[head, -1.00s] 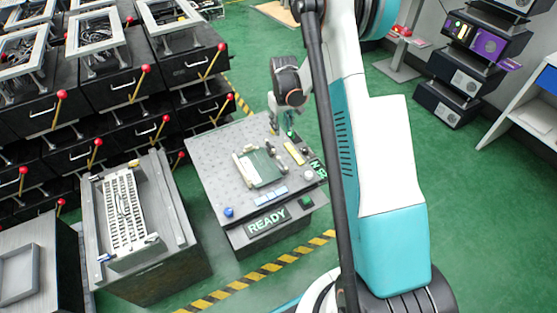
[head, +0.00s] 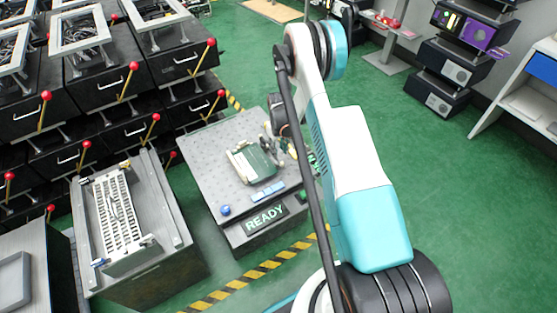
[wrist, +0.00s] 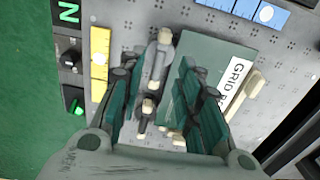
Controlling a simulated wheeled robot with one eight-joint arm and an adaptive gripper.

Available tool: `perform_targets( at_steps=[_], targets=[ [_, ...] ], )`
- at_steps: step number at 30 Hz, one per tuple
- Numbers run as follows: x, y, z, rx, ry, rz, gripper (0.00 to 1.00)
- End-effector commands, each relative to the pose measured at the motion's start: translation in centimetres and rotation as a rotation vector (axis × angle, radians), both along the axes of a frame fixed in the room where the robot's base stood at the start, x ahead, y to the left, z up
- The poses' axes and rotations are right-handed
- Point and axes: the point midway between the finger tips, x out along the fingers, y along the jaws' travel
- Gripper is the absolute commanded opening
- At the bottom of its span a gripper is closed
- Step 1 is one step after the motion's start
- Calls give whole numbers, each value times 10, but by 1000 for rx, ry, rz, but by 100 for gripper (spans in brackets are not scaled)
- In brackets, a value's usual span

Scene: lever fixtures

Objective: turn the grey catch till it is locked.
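A grey metal catch (wrist: 158,62) with cream ends shows in the wrist view beside a green box (wrist: 208,62) with a white label reading "GRID". The catch lies between the open fingers of my gripper (wrist: 158,85). I cannot tell whether the fingers touch it. A second small dark and cream fitting (wrist: 146,112) lies lower between the fingers. In the head view the green box (head: 252,168) sits on the grey perforated bench (head: 205,150). My gripper there is small and partly hidden by my arm.
A grey trough fixture (head: 120,215) stands to the left.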

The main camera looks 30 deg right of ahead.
Motion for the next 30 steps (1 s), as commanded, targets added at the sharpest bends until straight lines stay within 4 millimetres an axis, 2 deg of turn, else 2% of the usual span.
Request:
perform_targets(
  at_steps=[1,3,9,22,26,30],
  targets=[
    [0,0,-13,0,0,0,32],
    [0,0,-25,0,0,0,32],
    [0,0,-48,0,0,0,32],
    [0,0,-54,0,0,0,32],
    [0,0,-54,0,0,0,2],
    [0,0,-54,0,0,0,0]
  ],
)
